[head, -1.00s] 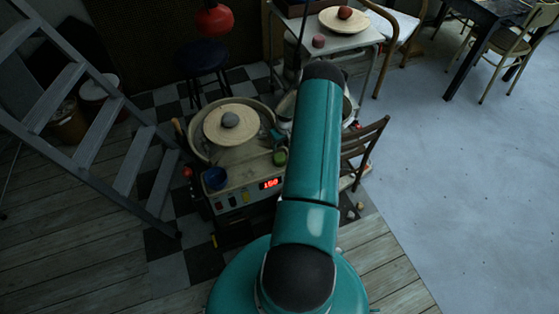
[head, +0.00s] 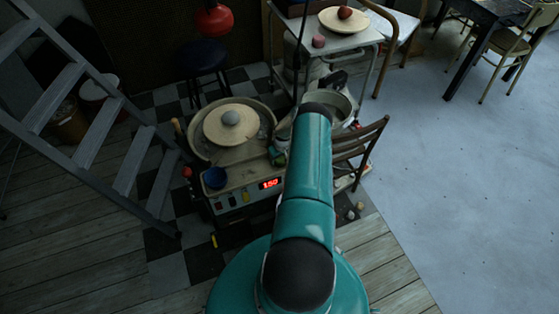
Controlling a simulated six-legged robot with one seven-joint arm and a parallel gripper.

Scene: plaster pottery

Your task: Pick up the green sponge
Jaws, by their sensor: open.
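The green sponge (head: 281,160) is a small patch at the right front of the pottery wheel's top, just left of my teal arm. It is partly covered. My gripper (head: 275,152) shows only as a small dark and teal shape right at the sponge, with most of it hidden behind my arm. It is open. I cannot tell whether its fingers are around the sponge or only beside it.
A metal basin (head: 340,104) and a wooden chair (head: 362,150) are on the right. A grey ladder (head: 133,160) stands left.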

